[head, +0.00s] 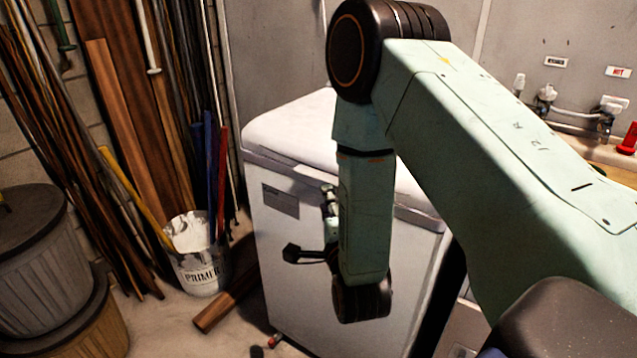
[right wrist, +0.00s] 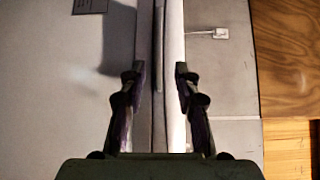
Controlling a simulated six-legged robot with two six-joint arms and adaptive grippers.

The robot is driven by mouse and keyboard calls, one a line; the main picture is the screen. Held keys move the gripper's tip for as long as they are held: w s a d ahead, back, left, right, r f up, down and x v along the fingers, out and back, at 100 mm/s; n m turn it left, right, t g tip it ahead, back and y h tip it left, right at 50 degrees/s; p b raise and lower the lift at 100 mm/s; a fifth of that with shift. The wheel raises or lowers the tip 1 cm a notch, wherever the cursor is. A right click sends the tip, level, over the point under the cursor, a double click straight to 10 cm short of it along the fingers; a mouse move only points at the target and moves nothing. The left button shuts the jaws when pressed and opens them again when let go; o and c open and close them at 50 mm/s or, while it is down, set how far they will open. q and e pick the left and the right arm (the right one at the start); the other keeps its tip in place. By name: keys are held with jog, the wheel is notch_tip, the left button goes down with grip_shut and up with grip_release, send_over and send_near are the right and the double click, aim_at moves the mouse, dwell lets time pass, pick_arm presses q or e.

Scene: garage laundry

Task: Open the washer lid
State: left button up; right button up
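The washer is a white box-shaped machine (head: 285,220) in the middle of the head view. Its pale lid (head: 290,125) lies closed on top, with a rim along the front. My right arm hangs in front and hides part of the lid and front panel. My right gripper (head: 329,205) is mostly hidden behind that arm, near the front rim. In the right wrist view my right gripper (right wrist: 160,80) has its two fingers apart. The lid's edge (right wrist: 174,60) runs as an upright strip between them. I cannot tell whether either finger touches it. My left gripper is not in view.
A primer bucket (head: 197,265) with poles stands left of the washer. Lidded bins (head: 35,245) and leaning planks (head: 125,100) fill the far left. Pipe taps (head: 545,97) are on the wall at upper right. Bare floor shows before the bucket.

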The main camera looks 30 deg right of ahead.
aim_at(318, 180)
jog(key=x, duration=0.6)
jog(key=shift+w+a, duration=0.1)
jog(key=shift+w, duration=0.05)
jog(key=shift+w+d, duration=0.35)
jog(key=shift+w, duration=0.15)
jog(key=shift+w+a+f, duration=0.1)
jog(key=shift+w, duration=0.1)
jog(key=shift+s, duration=0.1)
jog(key=shift+c, duration=1.3)
grip_shut()
